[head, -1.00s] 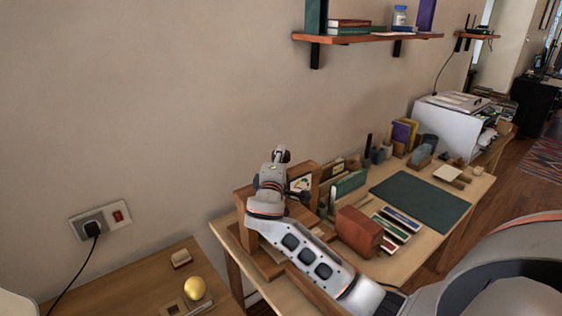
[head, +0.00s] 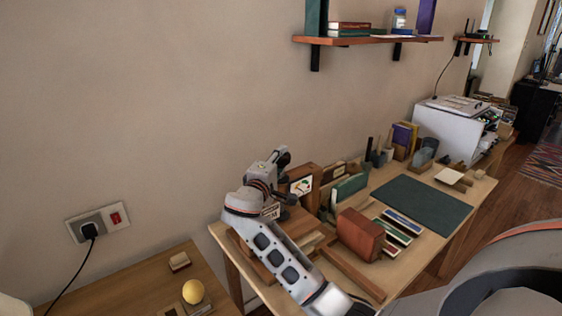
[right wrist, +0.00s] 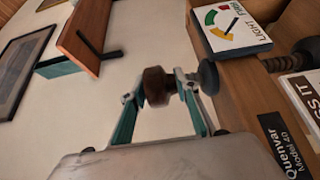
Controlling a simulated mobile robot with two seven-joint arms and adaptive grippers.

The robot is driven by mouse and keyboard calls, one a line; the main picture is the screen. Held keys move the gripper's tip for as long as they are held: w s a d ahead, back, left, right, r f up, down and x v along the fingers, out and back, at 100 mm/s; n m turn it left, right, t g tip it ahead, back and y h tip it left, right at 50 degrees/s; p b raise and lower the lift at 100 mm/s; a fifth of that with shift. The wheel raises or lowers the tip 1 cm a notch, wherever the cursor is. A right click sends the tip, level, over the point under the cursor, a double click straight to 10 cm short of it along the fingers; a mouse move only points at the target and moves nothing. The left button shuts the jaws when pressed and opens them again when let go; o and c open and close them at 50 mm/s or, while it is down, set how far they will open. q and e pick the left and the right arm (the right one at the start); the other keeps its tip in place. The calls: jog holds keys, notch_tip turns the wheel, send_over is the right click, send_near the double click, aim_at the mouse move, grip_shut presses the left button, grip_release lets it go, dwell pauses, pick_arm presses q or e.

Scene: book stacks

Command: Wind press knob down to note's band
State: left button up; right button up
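My right gripper (head: 280,158) is over the wooden press at the left end of the desk. In the right wrist view its two teal fingers (right wrist: 160,88) stand on either side of a round brown knob (right wrist: 155,86) and appear shut on it. A dark round part (right wrist: 208,76) is just beyond the right finger. The note, a white card (right wrist: 233,27) with green, yellow and red marks and the words LIGHT and FIRM, is on the press; it also shows in the head view (head: 302,186). The knob is hard to make out in the head view. My left gripper is out of view.
A dark green mat (head: 423,204) covers the desk middle. A black threaded screw (right wrist: 295,58) and printed white paper (right wrist: 302,92) are at the press's right in the wrist view.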

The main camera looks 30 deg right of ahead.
jog(key=shift+o, duration=0.4)
jog(key=shift+r, duration=0.45)
jog(key=shift+s+a+f, duration=0.1)
jog(key=shift+s+a, duration=0.1)
jog(key=shift+a, duration=0.15)
jog(key=v, duration=1.1)
